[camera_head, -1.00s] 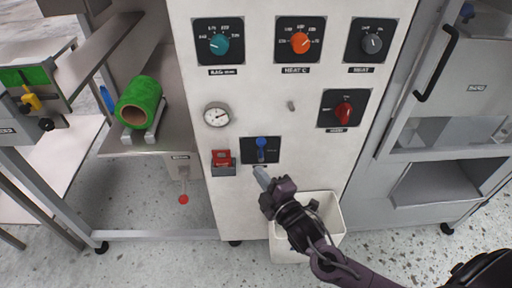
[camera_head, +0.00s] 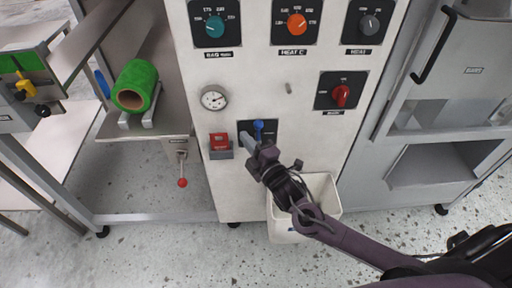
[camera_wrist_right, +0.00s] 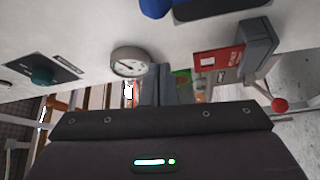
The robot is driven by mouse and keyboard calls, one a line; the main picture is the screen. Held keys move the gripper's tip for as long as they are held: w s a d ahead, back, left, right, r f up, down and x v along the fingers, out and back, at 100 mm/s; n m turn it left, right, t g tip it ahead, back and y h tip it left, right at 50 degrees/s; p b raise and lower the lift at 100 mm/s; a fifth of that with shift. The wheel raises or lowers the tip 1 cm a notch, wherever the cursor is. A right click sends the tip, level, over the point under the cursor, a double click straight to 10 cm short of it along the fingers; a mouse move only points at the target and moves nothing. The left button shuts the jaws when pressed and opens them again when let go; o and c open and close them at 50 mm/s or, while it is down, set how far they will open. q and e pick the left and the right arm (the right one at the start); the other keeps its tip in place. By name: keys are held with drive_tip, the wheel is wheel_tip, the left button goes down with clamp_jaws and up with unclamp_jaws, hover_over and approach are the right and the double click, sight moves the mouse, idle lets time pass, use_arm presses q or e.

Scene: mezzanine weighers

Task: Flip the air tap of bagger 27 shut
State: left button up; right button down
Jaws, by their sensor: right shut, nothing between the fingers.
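The air tap (camera_head: 259,126) has a blue lever on a dark plate, low on the white machine front. The lever looks upright along the plate; its lower part is hidden behind my right gripper. My right gripper (camera_head: 245,138) is shut and empty, its grey fingertips in front of the plate's left part, just left of the lever. I cannot tell whether they touch it. In the right wrist view the shut fingers (camera_wrist_right: 160,86) point at the panel, and part of the blue lever (camera_wrist_right: 155,8) shows at the top edge. My left gripper is not in view.
A red switch on a grey box (camera_head: 220,153) sits just left of the tap, with a pressure gauge (camera_head: 214,98) above. A red knob (camera_head: 341,96) is at upper right. A white bin (camera_head: 322,190) stands below. A green film roll (camera_head: 135,86) lies at left.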

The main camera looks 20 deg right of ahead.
sight(258, 131)
drive_tip(key=w+d, duration=0.1)
drive_tip(key=w+d+p, duration=0.1)
drive_tip(key=w+d, duration=0.1)
drive_tip(key=shift+w+f, duration=0.2)
drive_tip(key=shift+w, duration=0.1)
